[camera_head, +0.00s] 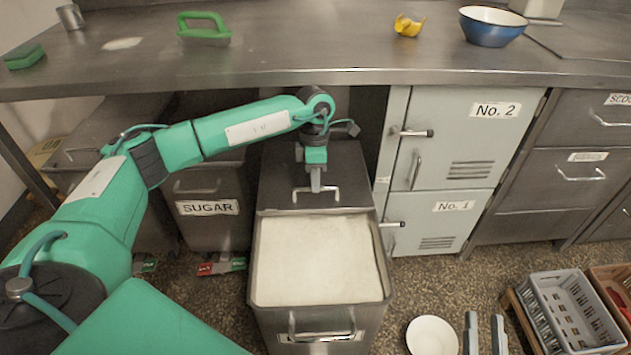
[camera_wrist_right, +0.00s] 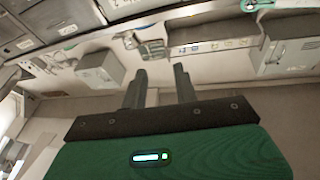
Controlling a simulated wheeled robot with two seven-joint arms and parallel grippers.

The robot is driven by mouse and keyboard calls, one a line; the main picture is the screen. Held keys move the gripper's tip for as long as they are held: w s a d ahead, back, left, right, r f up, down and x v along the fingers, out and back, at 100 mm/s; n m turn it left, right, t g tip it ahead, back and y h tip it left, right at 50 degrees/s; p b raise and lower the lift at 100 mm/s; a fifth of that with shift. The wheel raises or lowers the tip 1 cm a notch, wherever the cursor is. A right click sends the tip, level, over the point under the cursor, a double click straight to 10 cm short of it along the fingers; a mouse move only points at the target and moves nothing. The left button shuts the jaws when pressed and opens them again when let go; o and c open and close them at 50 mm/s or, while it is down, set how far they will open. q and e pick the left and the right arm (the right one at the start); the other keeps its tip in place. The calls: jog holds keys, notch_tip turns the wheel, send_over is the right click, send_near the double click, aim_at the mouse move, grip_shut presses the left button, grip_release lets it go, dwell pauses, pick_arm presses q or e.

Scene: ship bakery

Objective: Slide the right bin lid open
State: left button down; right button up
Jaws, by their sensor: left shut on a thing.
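The right bin (camera_head: 382,262) is a grey metal bin under the counter, filled with something white (camera_head: 315,262). Its dark lid (camera_head: 280,180) lies over the back part, and the front part is uncovered. My left gripper (camera_head: 316,188) points down and is shut on the lid's metal bar handle (camera_head: 332,190). My right gripper (camera_head: 485,330) is at the bottom of the head view, right of the bin; its fingers are apart and empty, as the right wrist view (camera_wrist_right: 160,85) also shows.
A closed SUGAR bin (camera_head: 215,225) stands left of the open bin. Grey lockers (camera_head: 450,145) with protruding handles stand close on the right. A white bowl (camera_head: 432,336) and a grey crate (camera_head: 575,310) are at lower right. The counter (camera_head: 330,55) overhangs the bin.

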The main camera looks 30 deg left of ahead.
pick_arm(q)
jog(key=c, duration=1.5)
grip_release()
jog(key=shift+r, duration=0.15)
